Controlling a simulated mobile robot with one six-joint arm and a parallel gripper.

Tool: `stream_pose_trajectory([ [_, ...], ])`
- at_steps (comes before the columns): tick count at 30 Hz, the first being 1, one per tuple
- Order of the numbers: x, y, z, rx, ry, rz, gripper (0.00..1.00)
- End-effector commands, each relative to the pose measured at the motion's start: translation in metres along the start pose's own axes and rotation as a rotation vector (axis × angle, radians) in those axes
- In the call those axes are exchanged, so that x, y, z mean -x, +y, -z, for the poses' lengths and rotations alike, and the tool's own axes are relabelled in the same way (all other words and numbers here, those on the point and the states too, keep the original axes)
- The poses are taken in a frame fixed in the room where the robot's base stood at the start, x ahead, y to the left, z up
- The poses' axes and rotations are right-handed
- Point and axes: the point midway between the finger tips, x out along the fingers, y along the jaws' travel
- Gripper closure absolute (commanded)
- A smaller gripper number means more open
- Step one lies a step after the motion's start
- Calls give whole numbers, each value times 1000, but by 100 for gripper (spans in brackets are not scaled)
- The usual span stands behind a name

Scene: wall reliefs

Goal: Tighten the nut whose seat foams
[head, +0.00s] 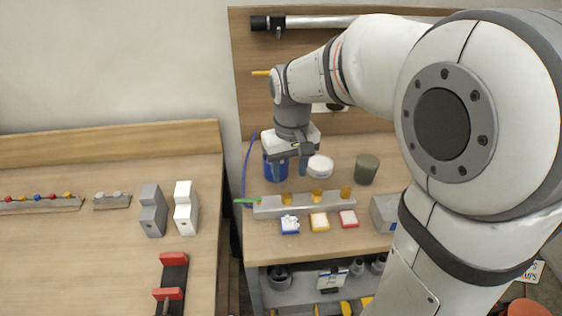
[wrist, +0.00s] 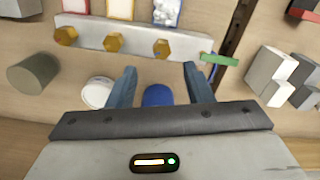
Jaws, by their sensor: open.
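A pale grey bar (head: 303,206) on the right-hand bench carries three brass hex nuts, also seen in the wrist view: one nut (wrist: 162,48), a middle nut (wrist: 113,44) and a far nut (wrist: 66,36). Beside the bar lie a blue-edged pad (head: 290,226), a yellow-edged pad (head: 319,222) and a red-edged pad (head: 348,219). White, lumpy foam covers the blue-edged pad, by the nut nearest the green fitting; the other pads look flat and white. My gripper (wrist: 159,70) is open and empty, its fingertips short of that nut in the wrist view.
A green fitting (head: 246,201) with a blue hose sits at the bar's left end. A blue container (head: 275,170), white jar (head: 320,166) and grey-green cup (head: 366,168) stand behind the bar. A grey block (head: 384,212) is to its right. A gap separates the left bench (head: 90,240).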

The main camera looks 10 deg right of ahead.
Motion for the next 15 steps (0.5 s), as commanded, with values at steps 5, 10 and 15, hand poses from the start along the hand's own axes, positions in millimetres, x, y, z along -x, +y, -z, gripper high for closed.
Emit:
stream_pose_trajectory([
  [5, -12, -3, 7, 12, -12, 1, 54],
  [10, -37, -3, 6, 11, -14, 2, 54],
  [15, -63, -3, 5, 11, -13, 2, 54],
])
